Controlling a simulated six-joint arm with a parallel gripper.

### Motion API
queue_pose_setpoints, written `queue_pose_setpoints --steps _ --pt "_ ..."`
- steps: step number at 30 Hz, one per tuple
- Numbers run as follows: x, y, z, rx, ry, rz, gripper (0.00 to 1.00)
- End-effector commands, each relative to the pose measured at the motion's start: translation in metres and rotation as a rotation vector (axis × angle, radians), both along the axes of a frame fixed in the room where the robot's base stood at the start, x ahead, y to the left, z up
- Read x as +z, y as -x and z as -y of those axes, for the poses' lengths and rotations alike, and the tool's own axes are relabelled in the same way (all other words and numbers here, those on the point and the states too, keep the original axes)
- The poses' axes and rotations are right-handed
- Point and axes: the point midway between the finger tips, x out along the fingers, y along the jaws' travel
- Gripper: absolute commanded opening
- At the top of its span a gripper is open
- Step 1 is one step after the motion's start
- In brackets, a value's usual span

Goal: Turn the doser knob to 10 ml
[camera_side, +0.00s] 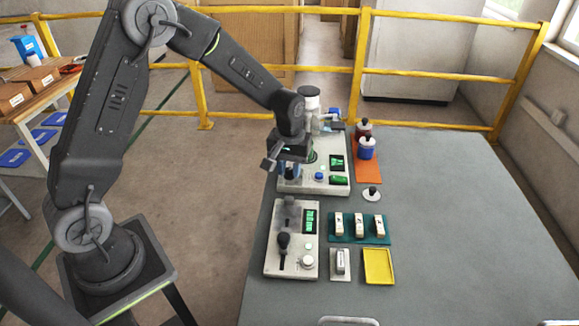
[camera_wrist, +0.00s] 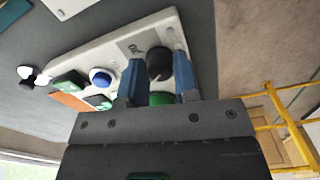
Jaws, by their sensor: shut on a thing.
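The doser is a white panel (camera_side: 312,187) at the back left of the table. It has a dark display with green marks (camera_side: 337,162), a blue button (camera_side: 319,176) and a green button (camera_side: 338,180). The display is too small to read. My gripper (camera_side: 289,168) is over the panel's left part and hides the knob in the side view. In the wrist view the black doser knob (camera_wrist: 159,62) sits between my two blue fingertips, and my gripper (camera_wrist: 158,75) is shut on it. The knob's pointer and scale cannot be made out.
A second white panel with a black lever (camera_side: 283,242) stands in front. Beside it are a green tray (camera_side: 348,239) with white blocks, a yellow tray (camera_side: 378,279) and a grey plate (camera_side: 340,277). Bottles (camera_side: 366,150) stand on an orange mat (camera_side: 368,177). The table's right side is clear.

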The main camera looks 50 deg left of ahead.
Motion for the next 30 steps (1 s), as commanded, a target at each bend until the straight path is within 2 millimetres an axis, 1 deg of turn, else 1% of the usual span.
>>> queue_pose_setpoints --steps 6,12,28,29,30 --pt "0.0002 -0.0004 0.0001 0.122 0.000 0.001 0.05" --pt "0.0002 -0.0004 0.0001 0.183 0.000 0.001 0.05" --pt "0.0001 -0.0004 -0.0001 0.207 0.000 0.001 0.05" --pt "0.0001 -0.0004 -0.0001 0.207 0.000 0.001 0.32" --pt "0.0001 -0.0004 -0.0001 0.206 0.000 0.001 0.35"
